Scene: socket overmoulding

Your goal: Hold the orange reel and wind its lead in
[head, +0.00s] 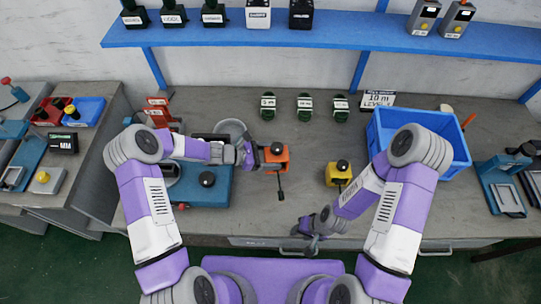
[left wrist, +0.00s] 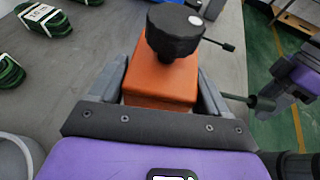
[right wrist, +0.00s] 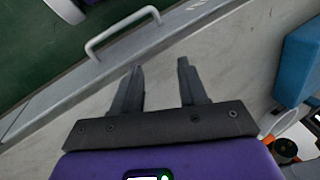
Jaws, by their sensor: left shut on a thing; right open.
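The orange reel (head: 277,156) stands on the grey bench with a black knob on its top. My left gripper (head: 258,156) is shut on its orange body; in the left wrist view the orange reel (left wrist: 163,78) sits between the two fingers. A dark lead with a black end (head: 281,195) hangs out from the reel toward the bench's front. In the left wrist view the dark lead end (left wrist: 262,102) shows at the right. My right gripper (head: 313,236) is open and empty by the bench's front edge; its fingers (right wrist: 158,85) show apart in the right wrist view.
A yellow reel (head: 339,173) stands right of the orange one. Several green coils (head: 304,104) lie behind. A blue crate (head: 455,150) is at right, a blue machine (head: 205,192) at left. A drawer handle (right wrist: 120,30) shows at the bench front.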

